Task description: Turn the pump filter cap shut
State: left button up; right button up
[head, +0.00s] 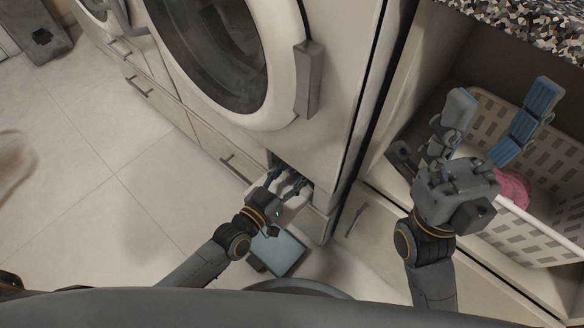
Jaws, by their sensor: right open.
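The washing machine (331,75) has a small dark opening (306,178) low on its front, where the pump filter is. My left gripper (287,180) has its fingers at this opening. The filter cap cannot be made out; the fingers and shadow cover that spot. The fingertips are partly hidden, so I cannot tell whether they hold anything. My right gripper (502,110) is open and empty, raised over the laundry basket at the right, well away from the opening.
A pale perforated basket (555,160) with a pink cloth (512,188) stands in the open cabinet at the right. A teal flat-topped object (279,250) lies below my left gripper. Drawers with handles run along the left. The tiled floor (90,200) at the left is mostly clear.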

pick_arm(q)
jog(key=o, duration=1.2)
jog(key=shift+c, duration=0.2)
jog(key=v, duration=1.2)
